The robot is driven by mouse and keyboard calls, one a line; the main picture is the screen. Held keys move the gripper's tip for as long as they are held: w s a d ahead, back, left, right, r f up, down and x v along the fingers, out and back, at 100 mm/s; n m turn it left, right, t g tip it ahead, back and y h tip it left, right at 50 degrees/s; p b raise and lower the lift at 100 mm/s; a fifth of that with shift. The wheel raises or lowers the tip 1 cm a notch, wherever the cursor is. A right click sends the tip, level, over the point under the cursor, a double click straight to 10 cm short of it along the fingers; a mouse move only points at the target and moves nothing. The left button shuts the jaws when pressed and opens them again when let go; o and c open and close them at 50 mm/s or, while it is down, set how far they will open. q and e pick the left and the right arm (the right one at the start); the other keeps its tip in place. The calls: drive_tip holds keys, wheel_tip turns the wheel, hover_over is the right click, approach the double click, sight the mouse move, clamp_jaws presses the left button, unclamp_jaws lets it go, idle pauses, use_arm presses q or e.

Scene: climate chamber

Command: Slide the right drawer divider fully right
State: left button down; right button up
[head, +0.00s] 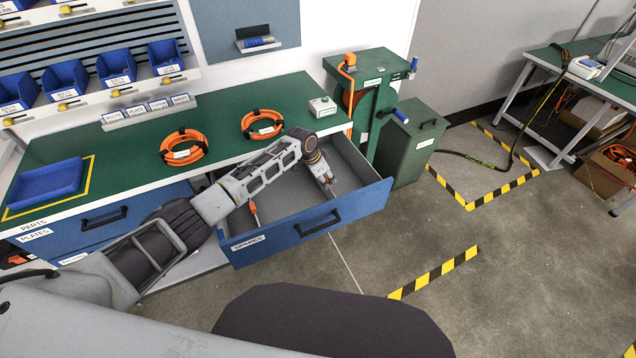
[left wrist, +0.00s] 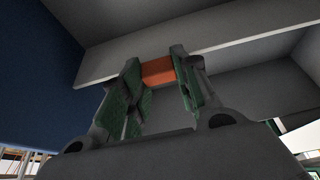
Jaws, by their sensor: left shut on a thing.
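The blue-fronted drawer (head: 275,237) labelled SPARES is pulled out under the green bench. My left arm reaches over it. My left gripper (head: 328,186) points down into the right half of the drawer, with a gap to the right wall. In the left wrist view, my left gripper (left wrist: 160,85) is shut on the orange tab (left wrist: 158,71) of the right divider. A pale-edged grey strip (left wrist: 235,42) runs behind the tab. The gripper hides this tab in the head view. Another orange tab (head: 253,208) stands in the left part of the drawer. My right gripper is not in view.
The green bench (head: 215,118) above holds orange cable coils (head: 184,147), a blue tray (head: 47,181) and a small white box (head: 322,106). A green machine (head: 372,85) and a green bin (head: 411,142) stand right of the drawer. Floor in front of the bin is clear.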

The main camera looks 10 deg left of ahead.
use_arm(q)
drive_tip(key=shift+w+d, duration=0.35)
drive_tip(key=shift+d, duration=0.35)
drive_tip(key=c, duration=1.4)
unclamp_jaws()
drive_tip(key=shift+c, duration=0.2)
drive_tip(key=o, duration=0.4)
drive_tip(key=shift+w+d, duration=0.1)
drive_tip(key=shift+v, duration=6.05)
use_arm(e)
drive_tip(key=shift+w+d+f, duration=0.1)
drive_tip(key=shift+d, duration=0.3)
